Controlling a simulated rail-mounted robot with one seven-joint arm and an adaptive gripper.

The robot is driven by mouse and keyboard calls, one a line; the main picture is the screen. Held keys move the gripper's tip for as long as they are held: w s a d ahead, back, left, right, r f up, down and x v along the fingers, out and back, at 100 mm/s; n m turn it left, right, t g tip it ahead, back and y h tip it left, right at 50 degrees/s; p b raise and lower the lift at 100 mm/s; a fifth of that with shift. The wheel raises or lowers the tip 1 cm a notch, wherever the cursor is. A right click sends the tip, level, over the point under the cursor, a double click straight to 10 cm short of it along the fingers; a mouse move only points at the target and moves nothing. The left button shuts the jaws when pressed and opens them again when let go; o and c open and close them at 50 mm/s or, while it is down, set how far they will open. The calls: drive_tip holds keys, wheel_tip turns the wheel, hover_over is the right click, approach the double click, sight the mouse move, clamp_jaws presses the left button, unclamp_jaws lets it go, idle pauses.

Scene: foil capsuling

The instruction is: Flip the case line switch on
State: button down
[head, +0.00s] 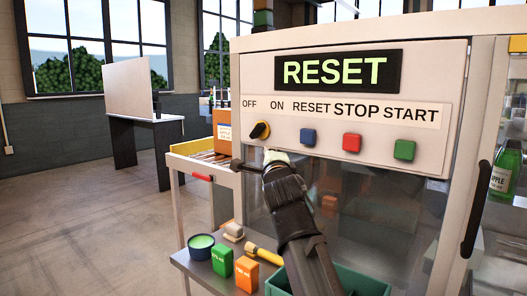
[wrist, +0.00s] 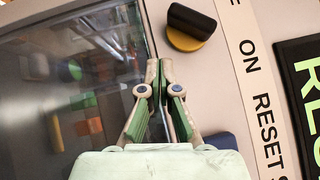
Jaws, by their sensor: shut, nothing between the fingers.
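The case line switch (head: 260,131) is a black knob on a yellow disc, set on the white panel below the OFF and ON labels. It shows at the top of the wrist view (wrist: 190,25). Which label the knob points to is hard to tell. My gripper (head: 274,156) is just below the switch in the head view, in front of the panel's lower edge. In the wrist view my gripper (wrist: 160,66) has its fingertips together, empty, with a visible gap between them and the knob.
Blue (head: 308,136), red (head: 352,142) and green (head: 404,149) buttons sit right of the switch. A display (head: 338,71) above reads RESET. Below the panel is a clear window. A bowl (head: 201,246), small boxes and a green bin (head: 345,281) stand lower down.

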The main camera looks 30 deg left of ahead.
drive_tip(key=s+d+f+p, duration=0.1)
drive_tip(key=s+d+f, duration=0.3)
drive_tip(key=s, duration=0.4)
drive_tip(key=shift+d+f, duration=0.15)
drive_tip(key=shift+f, duration=0.2)
